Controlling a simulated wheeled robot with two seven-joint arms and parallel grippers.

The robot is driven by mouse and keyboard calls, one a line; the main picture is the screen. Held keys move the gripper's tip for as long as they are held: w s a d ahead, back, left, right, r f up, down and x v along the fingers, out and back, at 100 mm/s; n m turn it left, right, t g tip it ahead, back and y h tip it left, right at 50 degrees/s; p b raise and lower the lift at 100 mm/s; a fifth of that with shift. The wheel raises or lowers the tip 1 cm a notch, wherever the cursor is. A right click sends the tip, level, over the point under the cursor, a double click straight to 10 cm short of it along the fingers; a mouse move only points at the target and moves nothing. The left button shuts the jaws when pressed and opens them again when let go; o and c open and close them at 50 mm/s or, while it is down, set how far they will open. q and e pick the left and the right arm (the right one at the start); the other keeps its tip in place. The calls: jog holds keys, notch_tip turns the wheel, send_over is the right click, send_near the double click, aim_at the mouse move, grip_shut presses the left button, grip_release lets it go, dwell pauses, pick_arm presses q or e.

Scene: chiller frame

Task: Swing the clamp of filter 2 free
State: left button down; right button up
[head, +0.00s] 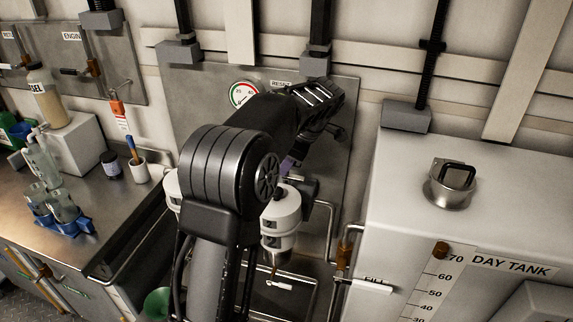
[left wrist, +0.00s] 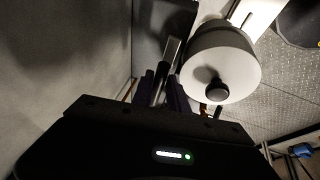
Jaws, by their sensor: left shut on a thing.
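Filter 2 (head: 281,222) is a white round housing marked "2", right of my left arm in the head view. In the left wrist view a white round housing (left wrist: 222,68) with a dark knob shows, its number out of sight. My left arm covers much of the filter area in the head view. My left gripper's purple fingers (head: 287,164) show just above filter 2. In the left wrist view the fingers (left wrist: 162,92) are shut on a metal bar, apparently the clamp (left wrist: 172,55), beside the housing. The clamp's far end is hidden. My right gripper is not in view.
The white day tank (head: 400,210) stands close on the right. A pipe with a brass fitting (head: 346,250) runs between it and the filters. A gauge (head: 243,94) is on the panel behind. The counter (head: 105,225) with bottles is on the left.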

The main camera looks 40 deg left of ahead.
pick_arm(q)
jog(key=shift+n, duration=0.3)
jog(key=c, duration=1.3)
grip_release()
jog(key=v, duration=0.7)
jog(key=shift+d+r, duration=0.15)
jog(key=shift+r, duration=0.25)
